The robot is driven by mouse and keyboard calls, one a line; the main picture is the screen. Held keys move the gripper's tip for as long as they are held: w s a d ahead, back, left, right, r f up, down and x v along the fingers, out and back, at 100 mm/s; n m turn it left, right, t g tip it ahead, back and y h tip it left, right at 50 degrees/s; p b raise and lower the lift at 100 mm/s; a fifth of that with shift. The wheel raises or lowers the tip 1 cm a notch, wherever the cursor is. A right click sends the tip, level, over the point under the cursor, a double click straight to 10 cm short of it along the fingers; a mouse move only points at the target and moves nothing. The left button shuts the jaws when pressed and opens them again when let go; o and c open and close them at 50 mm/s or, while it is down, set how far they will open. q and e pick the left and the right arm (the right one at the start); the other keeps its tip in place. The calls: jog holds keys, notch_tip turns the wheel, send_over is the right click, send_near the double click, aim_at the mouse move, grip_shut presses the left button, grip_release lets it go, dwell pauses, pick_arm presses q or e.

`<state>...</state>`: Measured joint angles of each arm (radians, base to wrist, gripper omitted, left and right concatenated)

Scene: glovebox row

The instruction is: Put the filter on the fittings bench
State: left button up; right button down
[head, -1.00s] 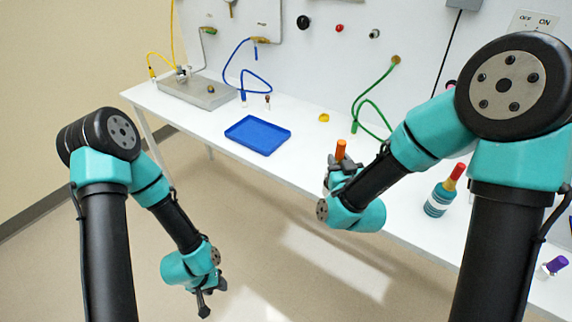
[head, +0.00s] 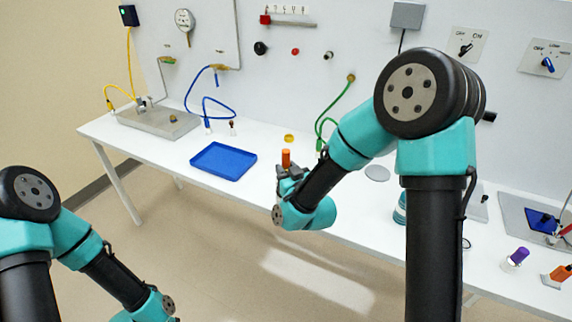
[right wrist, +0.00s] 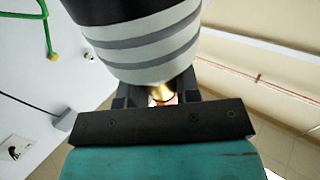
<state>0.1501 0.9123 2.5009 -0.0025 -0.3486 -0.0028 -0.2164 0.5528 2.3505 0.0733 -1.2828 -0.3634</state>
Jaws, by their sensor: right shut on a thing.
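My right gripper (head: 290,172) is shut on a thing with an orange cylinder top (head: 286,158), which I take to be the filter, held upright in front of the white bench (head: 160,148). In the right wrist view a large white body with grey bands (right wrist: 150,45) and a dark end fills the space close before the jaws (right wrist: 160,97); a gold-coloured part shows between them. The exact grip is partly hidden. My left arm shows at the bottom left, but its gripper's jaws are out of the picture.
On the bench stand a blue tray (head: 223,161), a grey metal plate (head: 157,123) and a yellow ring (head: 289,138). Blue (head: 205,100) and green (head: 338,98) hoses hang by the wall. A purple-capped item (head: 519,256) and an orange item (head: 559,273) stand at the right.

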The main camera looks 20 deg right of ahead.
jog(key=w+d+f, duration=0.1)
jog(key=w+d, duration=0.2)
jog(key=w, duration=0.8)
jog(key=shift+w+d, duration=0.15)
jog(key=shift+w, duration=0.1)
jog(key=shift+w+d+f, duration=0.1)
jog(key=shift+w+f, duration=0.1)
jog(key=shift+f, duration=0.75)
jog(key=shift+w+f, duration=0.2)
jog(key=shift+f, duration=0.9)
jog(key=c, duration=0.8)
grip_release()
jog(key=shift+r, duration=0.15)
jog(key=s, duration=0.4)
jog(key=s+d, duration=0.1)
jog(key=s, duration=0.3)
jog(key=s+d, duration=0.1)
jog(key=s, duration=0.3)
